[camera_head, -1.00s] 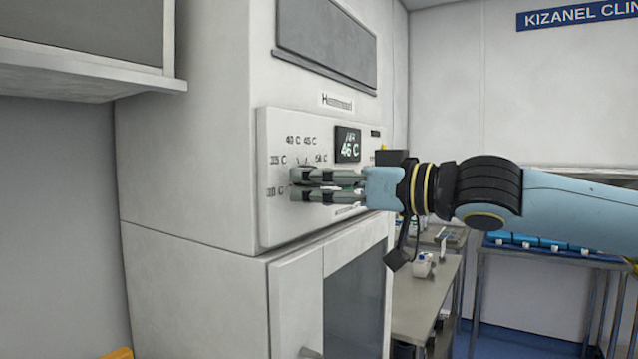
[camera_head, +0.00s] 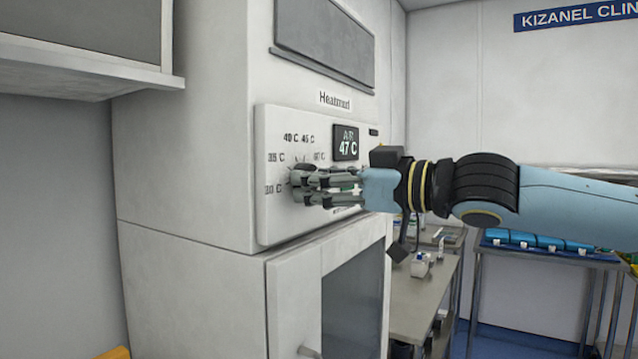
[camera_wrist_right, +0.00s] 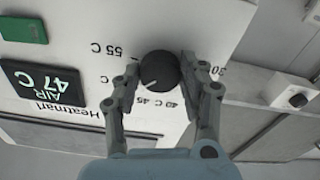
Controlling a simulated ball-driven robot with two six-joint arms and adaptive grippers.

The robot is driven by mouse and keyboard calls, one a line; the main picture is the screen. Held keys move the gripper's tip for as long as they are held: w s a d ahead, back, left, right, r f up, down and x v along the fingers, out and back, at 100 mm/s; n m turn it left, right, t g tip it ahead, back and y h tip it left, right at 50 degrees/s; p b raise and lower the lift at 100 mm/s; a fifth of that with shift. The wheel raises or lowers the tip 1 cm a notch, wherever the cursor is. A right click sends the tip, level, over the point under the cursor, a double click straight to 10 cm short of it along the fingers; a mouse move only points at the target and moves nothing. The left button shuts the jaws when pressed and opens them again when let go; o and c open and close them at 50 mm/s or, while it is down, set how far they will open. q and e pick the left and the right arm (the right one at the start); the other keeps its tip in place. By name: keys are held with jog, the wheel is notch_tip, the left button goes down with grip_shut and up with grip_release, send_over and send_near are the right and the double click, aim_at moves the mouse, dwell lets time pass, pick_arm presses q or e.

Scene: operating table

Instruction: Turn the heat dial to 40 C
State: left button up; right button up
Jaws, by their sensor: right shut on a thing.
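The heat dial (camera_wrist_right: 159,70) is a round black knob on the white panel of the warming cabinet. In the right wrist view its white pointer mark is at the knob's lower left, on the side of the 45 C label and the spot covered by my left-hand finger. My right gripper (camera_head: 304,185) is at the dial, with its two fingers shut on opposite sides of the knob. The fingers hide part of the scale; 55 C, 45 C and 40 C show. The air display (camera_head: 346,143) reads 47 C; it also shows in the right wrist view (camera_wrist_right: 44,83). My left gripper is not in view.
A grey shelf (camera_head: 90,75) juts out at the upper left. Below the panel is a cabinet door with a dark window (camera_head: 352,300). A metal table (camera_head: 425,290) with a white bottle (camera_head: 419,266) stands behind at the right.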

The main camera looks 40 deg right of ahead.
jog(key=n+b, duration=0.4)
jog(key=n, duration=0.8)
jog(key=shift+n, duration=0.4)
dwell(0.3)
jog(key=o, duration=1.2)
jog(key=shift+c, duration=0.2)
